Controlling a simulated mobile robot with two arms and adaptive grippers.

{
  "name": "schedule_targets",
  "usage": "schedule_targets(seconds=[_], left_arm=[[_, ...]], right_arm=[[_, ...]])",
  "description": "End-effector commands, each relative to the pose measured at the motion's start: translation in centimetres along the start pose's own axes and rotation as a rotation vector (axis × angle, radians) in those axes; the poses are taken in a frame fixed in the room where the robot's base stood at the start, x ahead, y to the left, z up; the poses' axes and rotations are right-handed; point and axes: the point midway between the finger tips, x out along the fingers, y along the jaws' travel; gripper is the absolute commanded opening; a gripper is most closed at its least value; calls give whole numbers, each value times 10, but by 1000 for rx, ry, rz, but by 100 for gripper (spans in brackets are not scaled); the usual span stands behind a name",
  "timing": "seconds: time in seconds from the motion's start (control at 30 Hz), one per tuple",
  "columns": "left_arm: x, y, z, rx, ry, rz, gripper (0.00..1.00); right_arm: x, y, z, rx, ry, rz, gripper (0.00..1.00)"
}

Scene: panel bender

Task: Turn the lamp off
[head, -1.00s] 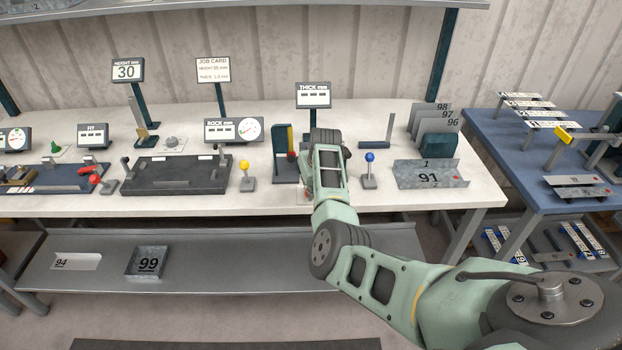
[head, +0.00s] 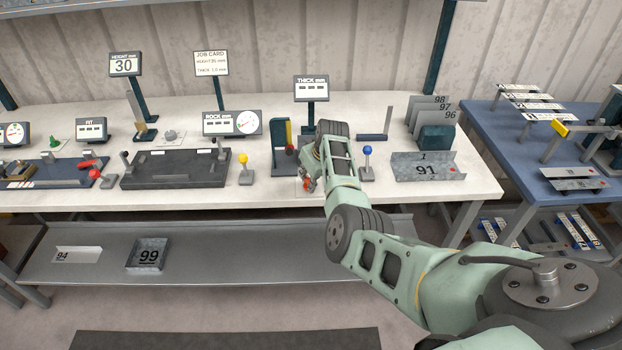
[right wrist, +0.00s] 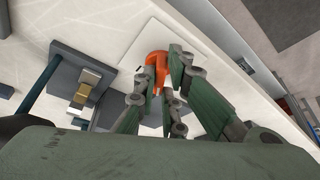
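My right gripper (right wrist: 164,75) is low over the white bench top. Its fingers are close on either side of an orange-red lever (right wrist: 157,62) on a pale square plate (right wrist: 186,42). Whether both fingers press on the lever cannot be told. The orange-red lever shows only partly there. I cannot make out a lamp for certain in either view. My left gripper is not in view.
A yellow-knobbed lever (head: 243,168) stands left of my gripper and a blue-knobbed lever (head: 367,163) close on its right. A dark gauge stand (head: 285,150) is just left. Bent sheet 91 (head: 427,166) lies further right. A lower shelf (head: 220,262) runs under the bench.

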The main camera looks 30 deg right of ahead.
Motion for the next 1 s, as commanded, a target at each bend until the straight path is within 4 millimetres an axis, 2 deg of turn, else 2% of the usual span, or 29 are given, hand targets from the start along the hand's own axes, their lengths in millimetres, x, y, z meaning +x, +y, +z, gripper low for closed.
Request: schedule_targets(seconds=[0.03,0.2,0.63,0.77,1.0], left_arm=[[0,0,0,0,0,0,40],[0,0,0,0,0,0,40],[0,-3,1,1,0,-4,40],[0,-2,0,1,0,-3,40],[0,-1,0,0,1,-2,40]], right_arm=[[-1,1,-1,-2,3,3,13],[-1,1,-1,-1,2,2,28],[-6,0,0,0,0,2,28],[-20,1,-1,0,2,4,28],[-65,1,-1,0,4,4,28]])
